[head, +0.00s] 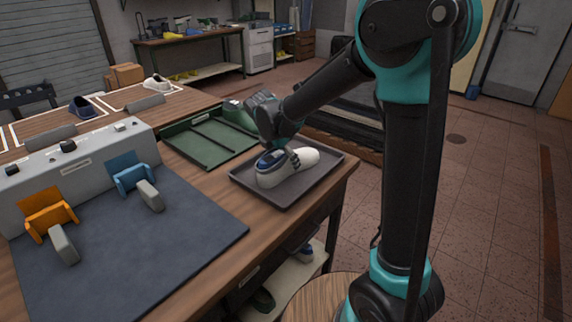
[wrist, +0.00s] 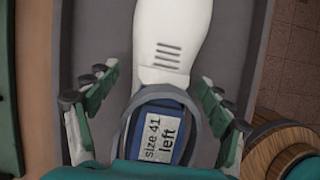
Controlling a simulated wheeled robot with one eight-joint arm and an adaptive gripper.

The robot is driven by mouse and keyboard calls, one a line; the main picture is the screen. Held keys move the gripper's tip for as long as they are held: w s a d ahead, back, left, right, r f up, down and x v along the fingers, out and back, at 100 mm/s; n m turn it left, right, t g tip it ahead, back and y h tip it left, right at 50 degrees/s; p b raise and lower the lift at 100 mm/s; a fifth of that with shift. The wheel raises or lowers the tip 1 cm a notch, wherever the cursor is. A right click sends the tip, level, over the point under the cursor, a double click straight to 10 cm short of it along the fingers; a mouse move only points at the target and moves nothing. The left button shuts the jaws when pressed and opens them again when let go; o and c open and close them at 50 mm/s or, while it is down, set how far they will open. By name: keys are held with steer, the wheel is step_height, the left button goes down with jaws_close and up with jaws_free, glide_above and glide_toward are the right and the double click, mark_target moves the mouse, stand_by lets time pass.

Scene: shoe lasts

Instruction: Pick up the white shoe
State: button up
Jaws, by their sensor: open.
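The white shoe (head: 308,158) lies in a dark grey tray (head: 286,201) near the right end of the workbench. A blue last with a label reading "size 41 left" sits in its opening. My gripper (head: 275,153) is over the heel end of the shoe, at the blue last. In the wrist view the open fingers of my gripper (wrist: 152,110) stand on either side of the heel part, with gaps to the white shoe (wrist: 172,40). Whether the fingers reach below the shoe's rim cannot be told.
A green divided tray (head: 205,140) stands behind the grey tray. A grey fixture with an orange holder (head: 47,212) and a blue holder (head: 130,172) is at the left on a dark mat (head: 130,250). A wooden round stool top (head: 315,298) is below the bench edge.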

steer(key=shift+c, duration=0.2)
jaws_close()
stand_by(0.4)
